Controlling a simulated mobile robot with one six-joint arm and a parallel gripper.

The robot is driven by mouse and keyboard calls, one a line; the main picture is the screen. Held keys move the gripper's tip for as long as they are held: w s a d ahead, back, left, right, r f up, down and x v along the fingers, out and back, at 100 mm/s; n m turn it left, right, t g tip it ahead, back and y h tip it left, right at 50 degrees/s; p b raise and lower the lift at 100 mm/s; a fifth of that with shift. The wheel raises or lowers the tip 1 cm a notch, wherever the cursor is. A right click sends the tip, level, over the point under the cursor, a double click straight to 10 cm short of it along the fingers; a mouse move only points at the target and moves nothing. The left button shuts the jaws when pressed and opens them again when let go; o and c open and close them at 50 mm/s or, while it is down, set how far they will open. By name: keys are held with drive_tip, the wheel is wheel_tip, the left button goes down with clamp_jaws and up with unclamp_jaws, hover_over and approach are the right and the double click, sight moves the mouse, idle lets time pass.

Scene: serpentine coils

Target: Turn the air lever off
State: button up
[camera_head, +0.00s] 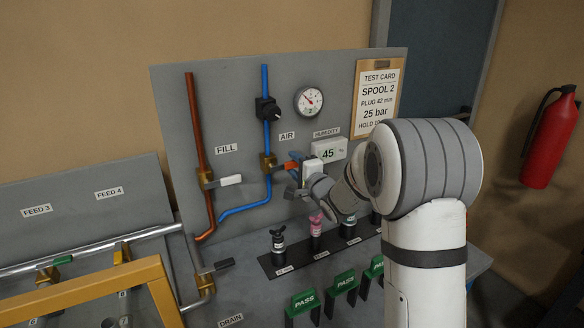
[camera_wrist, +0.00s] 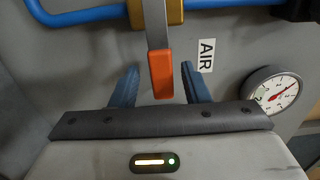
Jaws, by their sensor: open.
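The air lever (camera_head: 291,165) has an orange grip and sticks out to the right from a brass valve (camera_head: 268,162) on the blue pipe (camera_head: 266,120). In the wrist view the lever's orange grip (camera_wrist: 162,75) hangs below the brass body (camera_wrist: 158,14), across the line of the blue pipe (camera_wrist: 85,18). My gripper (camera_head: 298,172) is at the lever's free end. In the wrist view my gripper (camera_wrist: 160,80) is open, with one blue finger on each side of the grip and gaps showing on both sides. The AIR label (camera_wrist: 206,55) is beside the right finger.
A gauge (camera_head: 309,100) and a black knob (camera_head: 267,109) are above the lever. The white fill lever (camera_head: 229,180) is to the left on the copper pipe. Black and pink plugs (camera_head: 316,226) stand on the bench below. The humidity display (camera_head: 328,152) is close behind my gripper.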

drive_tip(key=b+v, duration=0.1)
drive_tip(key=v, duration=0.6)
drive_tip(key=shift+s, duration=0.2)
drive_tip(key=shift+f, duration=0.1)
